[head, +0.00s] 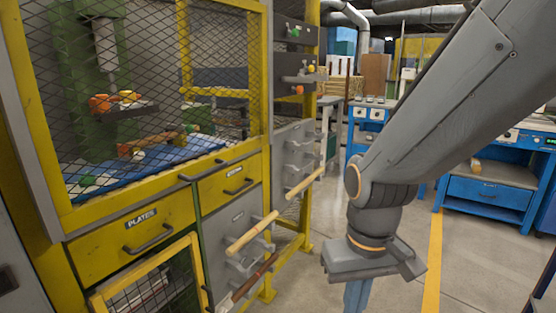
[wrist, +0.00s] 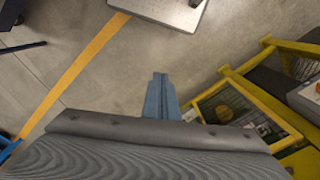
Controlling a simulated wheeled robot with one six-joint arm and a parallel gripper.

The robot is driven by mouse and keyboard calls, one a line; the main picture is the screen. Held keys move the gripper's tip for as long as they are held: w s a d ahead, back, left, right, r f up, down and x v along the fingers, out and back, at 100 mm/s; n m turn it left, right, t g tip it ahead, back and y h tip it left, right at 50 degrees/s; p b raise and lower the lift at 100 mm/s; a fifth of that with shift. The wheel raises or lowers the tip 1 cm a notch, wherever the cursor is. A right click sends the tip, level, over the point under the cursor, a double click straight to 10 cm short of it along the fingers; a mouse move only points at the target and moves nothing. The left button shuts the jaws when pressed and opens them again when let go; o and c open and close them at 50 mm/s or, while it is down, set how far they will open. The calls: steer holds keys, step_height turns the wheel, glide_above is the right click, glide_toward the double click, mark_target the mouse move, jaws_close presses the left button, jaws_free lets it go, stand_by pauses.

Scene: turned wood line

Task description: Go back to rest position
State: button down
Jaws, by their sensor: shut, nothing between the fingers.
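My gripper (head: 357,296) hangs from my grey arm at the right of the head view, pointing down over the floor. Only the upper part of its blue fingers shows there, cut off by the lower edge. In the wrist view my gripper (wrist: 160,80) shows its blue fingers together, shut and empty, above bare concrete. It touches nothing that I can see.
A yellow mesh cabinet (head: 160,222) with a drawer marked PLATES stands at the left. Wooden rods (head: 252,233) jut out from its right side toward my gripper. Blue workbenches (head: 487,192) stand behind at the right. The floor (head: 400,285) with a yellow line is clear.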

steer(key=s+d+r+m+p, duration=0.1)
steer(key=d+r+p, duration=0.5)
steer(key=p, duration=0.3)
steer(key=shift+r+m, duration=0.4)
steer(key=shift+r, duration=0.05)
